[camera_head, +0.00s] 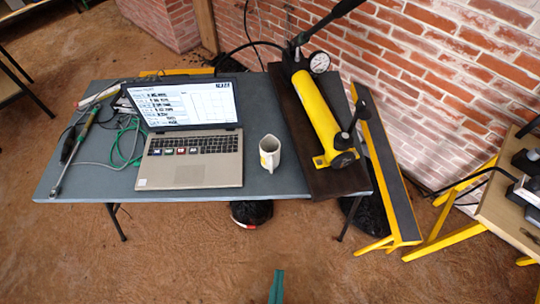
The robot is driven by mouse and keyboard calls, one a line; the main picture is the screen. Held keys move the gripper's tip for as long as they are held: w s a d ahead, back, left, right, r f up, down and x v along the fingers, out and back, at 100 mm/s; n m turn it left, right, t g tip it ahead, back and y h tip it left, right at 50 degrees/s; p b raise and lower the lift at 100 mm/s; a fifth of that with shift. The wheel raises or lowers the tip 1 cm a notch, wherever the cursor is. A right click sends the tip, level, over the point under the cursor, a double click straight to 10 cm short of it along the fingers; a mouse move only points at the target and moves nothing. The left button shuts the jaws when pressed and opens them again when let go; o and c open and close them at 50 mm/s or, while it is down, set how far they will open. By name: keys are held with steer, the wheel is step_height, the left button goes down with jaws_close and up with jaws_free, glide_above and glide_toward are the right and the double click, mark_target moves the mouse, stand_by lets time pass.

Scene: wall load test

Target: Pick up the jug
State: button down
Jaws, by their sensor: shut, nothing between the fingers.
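The jug (270,155) is a small pale grey-white vessel with a yellowish mark on its side. It stands upright on the grey table (300,189), just right of the laptop and left of the dark board. Its inside is partly in view. A narrow teal-green part at the bottom middle edge appears to be the tip of my gripper (276,285). It is shut and empty, over the brown floor, in front of the table and well apart from the jug. The rest of my gripper is out of the picture.
An open laptop (190,160) stands left of the jug. A yellow hand pump (318,120) with a gauge lies on a dark board (340,182) to its right. Cables and tools clutter the left end. A yellow-legged bench (390,170) stands right.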

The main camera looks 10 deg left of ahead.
steer(key=c, duration=2.5)
jaws_free()
steer(key=o, duration=0.6)
steer(key=shift+w, duration=0.1)
steer(key=shift+c, duration=0.2)
steer(key=o, duration=0.5)
steer(key=shift+w+f, duration=0.2)
steer(key=shift+w, duration=0.15)
steer(key=o, duration=0.8)
steer(key=f+x, duration=0.1)
steer(key=x, duration=0.7)
steer(key=shift+w+a, duration=0.2)
steer(key=shift+w, duration=0.05)
steer(key=n+g+y, duration=0.2)
steer(key=n+y, duration=0.1)
glide_toward(269, 141)
steer(key=shift+x, duration=5.05)
